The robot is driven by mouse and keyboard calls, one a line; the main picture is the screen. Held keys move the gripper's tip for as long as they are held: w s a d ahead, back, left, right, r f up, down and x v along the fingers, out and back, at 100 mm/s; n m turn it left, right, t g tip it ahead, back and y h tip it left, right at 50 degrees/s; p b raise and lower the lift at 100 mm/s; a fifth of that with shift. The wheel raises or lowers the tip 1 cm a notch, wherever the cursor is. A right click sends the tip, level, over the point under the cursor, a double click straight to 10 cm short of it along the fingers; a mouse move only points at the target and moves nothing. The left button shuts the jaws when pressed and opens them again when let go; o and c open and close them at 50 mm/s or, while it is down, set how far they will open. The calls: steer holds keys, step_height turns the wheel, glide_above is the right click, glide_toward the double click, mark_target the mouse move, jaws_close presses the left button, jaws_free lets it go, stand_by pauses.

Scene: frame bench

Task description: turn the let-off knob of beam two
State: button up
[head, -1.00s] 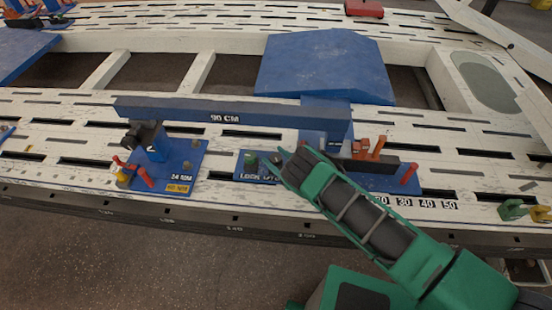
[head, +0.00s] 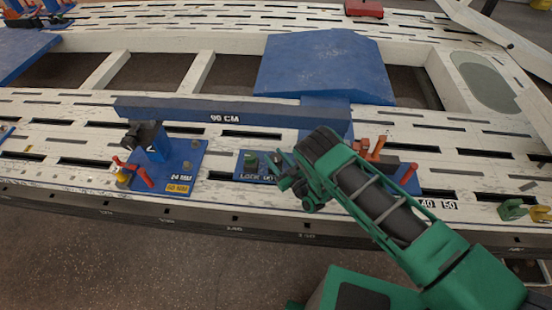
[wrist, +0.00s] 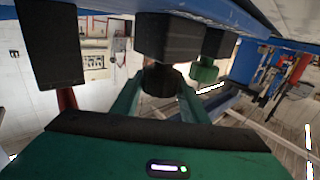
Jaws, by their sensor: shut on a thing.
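A long blue beam marked 90 CM (head: 225,112) spans two blue mounts on the slotted white bench. A blue base plate (head: 243,177) under its right end bears a green knob (head: 251,161) and lettering that starts with LOCK; the rest is partly hidden by my arm. My gripper (head: 282,174) is at this plate, just right of the green knob. In the wrist view my gripper (wrist: 160,95) is shut on a dark knob (wrist: 160,78) below a black block (wrist: 168,35). The green knob (wrist: 203,72) stands apart to its right there.
Orange-red pegs (head: 378,146) and a red peg (head: 409,174) stand right of my wrist. The left mount (head: 180,165) carries a yellow knob and red handles. A blue sloped block (head: 325,65) lies behind the beam. Green and yellow clips (head: 513,210) sit at the bench's right front.

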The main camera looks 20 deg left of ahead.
steer(key=shift+d+f+m+t+h, duration=0.15)
steer(key=shift+d+m+t+h, duration=0.05)
steer(key=shift+m+t+h, duration=0.35)
steer(key=shift+d+f+m+t+h, duration=0.15)
steer(key=shift+m+t+h, duration=0.3)
steer(key=shift+t+h, duration=0.1)
steer(key=shift+m+t+h, duration=0.3)
steer(key=shift+h, duration=0.1)
steer(key=shift+a+r, duration=0.1)
steer(key=o, duration=1.1)
steer(key=shift+c, duration=0.2)
steer(key=shift+a+r, duration=0.1)
steer(key=v, duration=1)
steer(key=shift+s+d, duration=0.25)
